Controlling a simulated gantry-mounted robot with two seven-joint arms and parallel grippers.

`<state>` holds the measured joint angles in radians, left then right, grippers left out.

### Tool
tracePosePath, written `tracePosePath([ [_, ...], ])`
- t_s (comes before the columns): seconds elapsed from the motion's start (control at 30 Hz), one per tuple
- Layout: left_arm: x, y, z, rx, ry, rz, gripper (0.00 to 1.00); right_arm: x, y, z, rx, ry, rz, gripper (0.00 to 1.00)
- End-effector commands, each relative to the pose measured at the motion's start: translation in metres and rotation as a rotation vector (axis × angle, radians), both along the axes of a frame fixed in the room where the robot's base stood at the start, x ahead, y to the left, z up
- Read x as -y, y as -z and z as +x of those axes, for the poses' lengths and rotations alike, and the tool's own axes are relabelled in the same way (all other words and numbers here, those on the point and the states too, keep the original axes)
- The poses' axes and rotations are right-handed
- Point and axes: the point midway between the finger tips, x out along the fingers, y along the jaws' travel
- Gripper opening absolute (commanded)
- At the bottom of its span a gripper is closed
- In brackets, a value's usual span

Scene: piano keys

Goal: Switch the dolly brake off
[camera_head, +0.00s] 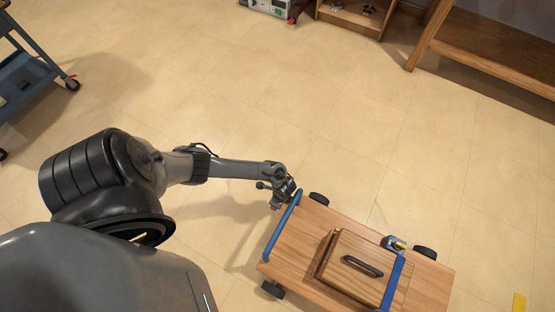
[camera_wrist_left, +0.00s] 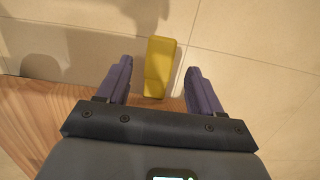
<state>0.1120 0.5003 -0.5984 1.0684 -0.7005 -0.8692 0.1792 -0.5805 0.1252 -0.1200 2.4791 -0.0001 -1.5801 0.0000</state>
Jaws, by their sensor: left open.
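The dolly (camera_head: 292,250) has a wooden deck and blue rails. My left gripper (camera_head: 277,203) is at its far left corner, beside the left blue rail. In the left wrist view, a yellow block-like piece (camera_wrist_left: 159,65), seemingly the brake pedal, sticks out past the wooden deck edge (camera_wrist_left: 40,115). It lies between the open fingers of my left gripper (camera_wrist_left: 158,80), with gaps on both sides. The gripper hides this piece in the head view. I cannot tell whether the brake is on or off. My right gripper is not in view.
A wooden box with a black handle (camera_head: 362,266) sits on the deck. A blue part with a yellow piece (camera_head: 397,244) is at the deck's far edge. A blue cart (camera_head: 25,75) stands at left, a wooden bench (camera_head: 490,45) at back right. The floor between is clear.

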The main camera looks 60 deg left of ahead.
Motion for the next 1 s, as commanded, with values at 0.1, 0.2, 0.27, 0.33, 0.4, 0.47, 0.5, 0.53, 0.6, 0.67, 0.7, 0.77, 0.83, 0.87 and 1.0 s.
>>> tracePosePath([
  [0.1,0.002,-0.022,0.001,-0.001,0.0,0.001,0.66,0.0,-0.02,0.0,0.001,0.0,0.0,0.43],
  [0.2,0.003,-0.035,0.002,-0.001,0.0,-0.001,0.66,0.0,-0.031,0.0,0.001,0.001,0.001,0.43],
  [0.27,0.004,-0.041,0.002,-0.001,0.0,-0.001,0.66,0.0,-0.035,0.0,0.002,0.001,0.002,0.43],
  [0.33,0.005,-0.046,0.003,-0.001,0.0,-0.001,0.66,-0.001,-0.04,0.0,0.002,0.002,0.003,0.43],
  [0.4,0.005,-0.049,0.003,-0.001,0.0,0.0,0.66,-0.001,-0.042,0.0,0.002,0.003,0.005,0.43],
  [0.47,0.005,-0.05,0.003,-0.001,0.0,0.0,0.66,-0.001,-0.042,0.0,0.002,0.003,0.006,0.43],
  [0.5,0.005,-0.05,0.003,-0.001,0.0,0.0,0.66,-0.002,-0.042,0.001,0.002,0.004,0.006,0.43],
  [0.53,0.005,-0.05,0.003,-0.001,0.0,0.0,0.66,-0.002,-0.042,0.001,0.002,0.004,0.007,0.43],
  [0.6,0.005,-0.049,0.003,-0.001,0.0,0.0,0.66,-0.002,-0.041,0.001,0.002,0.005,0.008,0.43],
  [0.67,0.005,-0.049,0.003,-0.001,0.0,0.0,0.66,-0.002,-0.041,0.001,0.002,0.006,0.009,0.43],
  [0.7,0.005,-0.049,0.003,-0.001,0.0,0.0,0.66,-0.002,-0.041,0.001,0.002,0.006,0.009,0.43],
  [0.77,0.005,-0.049,0.003,-0.001,0.0,0.0,0.66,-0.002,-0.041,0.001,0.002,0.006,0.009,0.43],
  [0.83,0.005,-0.049,0.003,-0.001,0.0,0.0,0.66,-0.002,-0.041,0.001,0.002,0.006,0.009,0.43],
  [0.87,0.005,-0.049,0.003,-0.001,0.0,0.0,0.66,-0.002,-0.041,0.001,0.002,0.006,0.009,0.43],
  [1.0,0.005,-0.049,0.003,-0.001,0.0,0.0,0.66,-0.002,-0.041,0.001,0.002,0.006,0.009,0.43],
])
